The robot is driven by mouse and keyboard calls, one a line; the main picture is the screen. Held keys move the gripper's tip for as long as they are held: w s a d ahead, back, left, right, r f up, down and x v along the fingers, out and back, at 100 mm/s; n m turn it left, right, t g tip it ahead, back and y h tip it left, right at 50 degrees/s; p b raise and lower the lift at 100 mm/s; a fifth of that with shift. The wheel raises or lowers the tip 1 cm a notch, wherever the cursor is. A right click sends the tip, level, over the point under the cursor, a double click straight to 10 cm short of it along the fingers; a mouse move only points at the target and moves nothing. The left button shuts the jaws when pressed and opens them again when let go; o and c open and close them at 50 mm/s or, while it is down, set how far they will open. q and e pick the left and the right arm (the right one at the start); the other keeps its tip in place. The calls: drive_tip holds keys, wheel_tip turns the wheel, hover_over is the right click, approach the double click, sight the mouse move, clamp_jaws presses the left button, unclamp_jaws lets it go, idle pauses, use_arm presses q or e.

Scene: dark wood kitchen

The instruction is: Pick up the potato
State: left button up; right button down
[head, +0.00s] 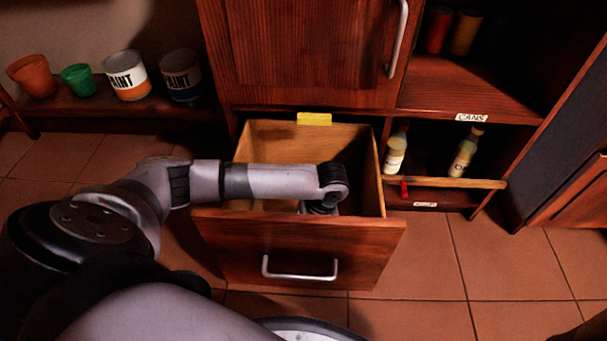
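No potato shows in the head view. My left arm comes in from the left and reaches over the open wooden drawer (300,250). Its wrist bends down into the drawer, and my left gripper (319,208) is mostly hidden behind the drawer's front panel and under the wrist. Its fingers cannot be seen, so I cannot tell whether it is open or holds anything. The drawer floor is largely hidden by the arm and the front panel. My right gripper is not in view.
A cabinet door with a metal handle (397,40) is above the drawer. Bottles (395,153) stand on an open shelf to the right. Paint cans (126,76) and pots (33,75) stand on a low shelf at the left. The tiled floor at right is clear.

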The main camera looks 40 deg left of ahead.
use_arm(q)
drive_tip(key=c, duration=1.1)
drive_tip(key=shift+r, duration=0.1)
